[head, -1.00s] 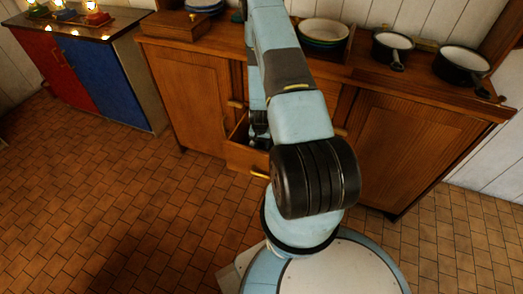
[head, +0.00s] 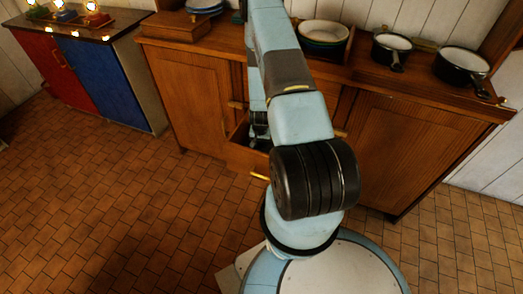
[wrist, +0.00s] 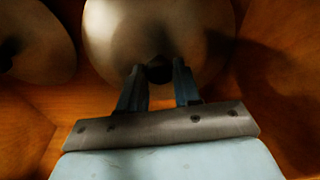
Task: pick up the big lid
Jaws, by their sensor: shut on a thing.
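In the wrist view, a round pale lid (wrist: 125,28) with a dark knob (wrist: 158,71), taken to be the big lid, lies inside the wooden drawer. My gripper (wrist: 159,82) has its two fingers on either side of the knob and is shut on it. A second pale lid (wrist: 30,40) is to the left, cut off by the picture edge. In the head view, my arm covers most of the open drawer (head: 247,158), and the lids are hidden there.
The drawer's wooden walls (wrist: 285,100) stand close around my gripper. A red and blue cabinet (head: 95,80) stands at left. The tiled floor is clear.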

